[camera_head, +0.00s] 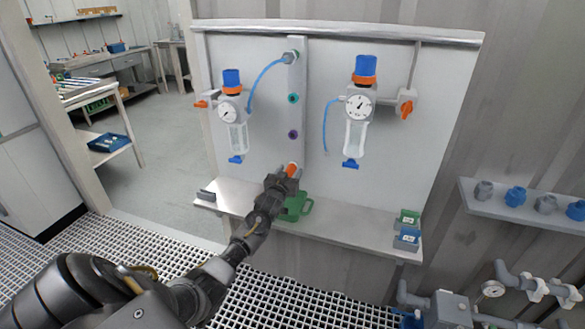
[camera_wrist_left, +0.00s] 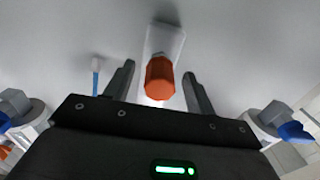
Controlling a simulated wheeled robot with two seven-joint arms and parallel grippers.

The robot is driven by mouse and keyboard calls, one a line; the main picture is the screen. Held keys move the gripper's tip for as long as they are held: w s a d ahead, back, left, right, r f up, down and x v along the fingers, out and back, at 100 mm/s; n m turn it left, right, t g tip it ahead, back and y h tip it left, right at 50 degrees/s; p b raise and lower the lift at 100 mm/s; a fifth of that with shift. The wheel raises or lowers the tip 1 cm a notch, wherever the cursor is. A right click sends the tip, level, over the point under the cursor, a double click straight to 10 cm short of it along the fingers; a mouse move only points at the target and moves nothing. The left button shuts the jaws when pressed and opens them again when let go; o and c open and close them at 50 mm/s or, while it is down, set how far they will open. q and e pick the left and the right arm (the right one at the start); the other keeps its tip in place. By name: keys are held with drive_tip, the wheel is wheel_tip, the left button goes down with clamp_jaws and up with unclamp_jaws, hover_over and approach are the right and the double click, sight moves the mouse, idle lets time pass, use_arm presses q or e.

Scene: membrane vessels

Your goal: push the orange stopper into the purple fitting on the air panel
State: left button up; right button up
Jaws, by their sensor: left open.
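The orange stopper (camera_head: 292,169) is low on the air panel (camera_head: 250,60), near the foot of its vertical strip (camera_head: 300,115). The purple fitting (camera_head: 293,134) sits on that strip just above the stopper, and its opening looks empty. My left gripper (camera_head: 287,173) is open at the stopper. In the left wrist view the stopper (camera_wrist_left: 160,80) stands between the two spread fingers, with a gap on each side. A pale block shows behind it, and I cannot tell how the stopper is held there. My right gripper is not in view.
A green fitting (camera_head: 293,98) is above the purple one. Gauge units with blue caps (camera_head: 231,78) flank the strip. A green handled item (camera_head: 297,206) and small green and blue boxes (camera_head: 407,237) are on the ledge (camera_head: 345,228). A shelf of fittings (camera_head: 530,206) is at right.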

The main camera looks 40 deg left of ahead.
use_arm(q)
drive_tip(key=shift+c, duration=0.2)
clamp_jaws()
drive_tip(key=shift+s+d+p, duration=0.1)
drive_tip(key=shift+p, duration=0.2)
drive_tip(key=p+v, duration=0.4)
drive_tip(key=v, duration=0.1)
drive_tip(key=shift+s+d+p, duration=0.1)
drive_tip(key=shift+s+p, duration=0.2)
drive_tip(key=shift+s, duration=0.1)
idle(0.4)
drive_tip(key=shift+r, duration=0.1)
